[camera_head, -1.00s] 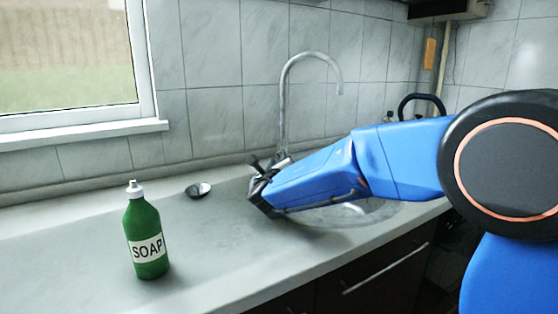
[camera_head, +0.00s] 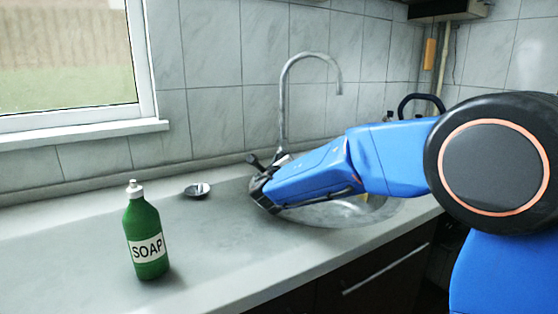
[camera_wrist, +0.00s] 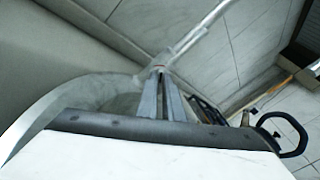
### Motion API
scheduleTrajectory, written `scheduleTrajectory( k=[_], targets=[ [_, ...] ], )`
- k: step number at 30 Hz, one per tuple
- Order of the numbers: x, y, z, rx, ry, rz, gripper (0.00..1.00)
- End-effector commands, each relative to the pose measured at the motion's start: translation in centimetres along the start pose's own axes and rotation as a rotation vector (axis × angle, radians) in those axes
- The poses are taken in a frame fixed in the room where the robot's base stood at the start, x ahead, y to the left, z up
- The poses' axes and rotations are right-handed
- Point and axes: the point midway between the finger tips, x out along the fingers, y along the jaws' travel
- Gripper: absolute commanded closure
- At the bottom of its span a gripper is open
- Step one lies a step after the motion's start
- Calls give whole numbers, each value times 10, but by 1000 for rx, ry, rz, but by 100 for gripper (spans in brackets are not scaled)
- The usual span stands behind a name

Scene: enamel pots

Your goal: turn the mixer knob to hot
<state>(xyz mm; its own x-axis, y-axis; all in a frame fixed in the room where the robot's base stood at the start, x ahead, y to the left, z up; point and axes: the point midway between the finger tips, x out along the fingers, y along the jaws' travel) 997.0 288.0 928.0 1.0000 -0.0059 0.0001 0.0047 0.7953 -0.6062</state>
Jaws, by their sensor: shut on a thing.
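The grey tap (camera_head: 283,110) rises behind the sink with its spout curving to the right; its pipe also shows in the wrist view (camera_wrist: 195,38). My gripper (camera_head: 259,166) is at the tap's base, its body low over the left side of the basin. In the wrist view my gripper's fingers (camera_wrist: 158,78) are close together at the foot of the tap, shut on the mixer knob. The knob itself is mostly hidden by the fingers, and its turn angle cannot be told.
A round metal sink (camera_head: 345,214) lies under my arm. A green soap bottle (camera_head: 147,240) stands at the front left of the counter (camera_head: 75,262), with a small metal dish (camera_head: 197,190) behind it. A dark-handled pot (camera_head: 421,100) is at the back right.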

Motion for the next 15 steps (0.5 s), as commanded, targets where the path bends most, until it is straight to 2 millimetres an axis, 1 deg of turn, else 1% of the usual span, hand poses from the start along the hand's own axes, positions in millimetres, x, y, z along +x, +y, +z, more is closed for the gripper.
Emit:
scheduleTrajectory(
  k=[4, 12, 15],
  targets=[
    [0, 1, 0, -55, 0, 0, 100],
    [0, 1, 0, -63, 0, 1, 100],
    [0, 1, 0, -63, 0, 1, 74]
  ],
)
